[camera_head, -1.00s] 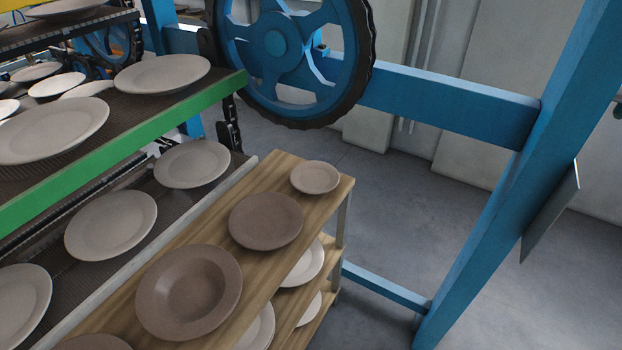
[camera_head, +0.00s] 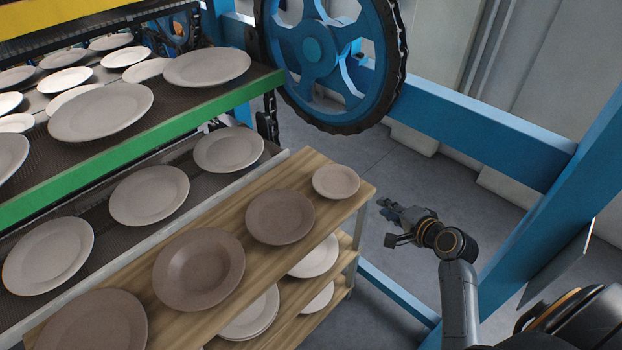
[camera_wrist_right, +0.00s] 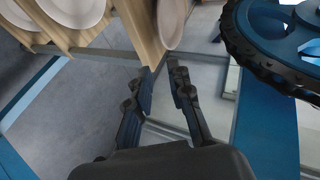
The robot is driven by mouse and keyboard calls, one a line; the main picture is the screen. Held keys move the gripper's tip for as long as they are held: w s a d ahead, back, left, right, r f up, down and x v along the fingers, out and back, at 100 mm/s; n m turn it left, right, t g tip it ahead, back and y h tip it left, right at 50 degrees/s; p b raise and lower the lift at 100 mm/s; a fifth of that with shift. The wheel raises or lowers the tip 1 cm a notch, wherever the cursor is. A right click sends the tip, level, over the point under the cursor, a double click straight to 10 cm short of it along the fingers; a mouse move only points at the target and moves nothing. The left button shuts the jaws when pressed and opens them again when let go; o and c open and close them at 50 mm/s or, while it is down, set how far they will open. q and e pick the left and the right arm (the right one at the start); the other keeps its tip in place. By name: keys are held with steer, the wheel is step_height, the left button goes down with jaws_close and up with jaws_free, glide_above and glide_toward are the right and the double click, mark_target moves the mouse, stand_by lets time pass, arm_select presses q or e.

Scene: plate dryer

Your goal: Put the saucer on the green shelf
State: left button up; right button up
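The saucer (camera_head: 335,181), a small pale-brown dish, lies flat at the far right end of the wooden shelf (camera_head: 345,206). What looks like its rim also shows at the top of the right wrist view (camera_wrist_right: 174,20). The green shelf (camera_head: 150,149), a dark rack with a green front edge, is at the upper left and bears several pale plates. My right gripper (camera_head: 388,209) is to the right of the saucer, past the wooden shelf's end, apart from it. In the right wrist view its fingers (camera_wrist_right: 161,70) are apart with nothing between them. My left gripper is not in view.
Brown plates (camera_head: 280,217) lie beside the saucer on the wooden shelf, with white plates (camera_head: 316,257) below. A lower rack (camera_head: 258,167) holds more plates. A blue wheel (camera_head: 318,50) and blue beams (camera_head: 480,118) stand behind and right. The floor between is clear.

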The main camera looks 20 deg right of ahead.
glide_toward(357, 200)
steer(key=w+r, duration=0.2)
steer(key=w, duration=0.2)
steer(key=shift+w+a+f, duration=0.15)
steer(key=shift+w+f, duration=0.1)
steer(key=shift+w, duration=0.15)
steer(key=shift+p+x, duration=0.45)
steer(key=shift+x, duration=1.9)
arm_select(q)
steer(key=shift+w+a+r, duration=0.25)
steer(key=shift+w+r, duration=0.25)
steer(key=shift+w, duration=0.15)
arm_select(e)
steer(key=shift+s+f, duration=0.1)
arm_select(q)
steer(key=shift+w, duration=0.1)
arm_select(e)
jaws_close()
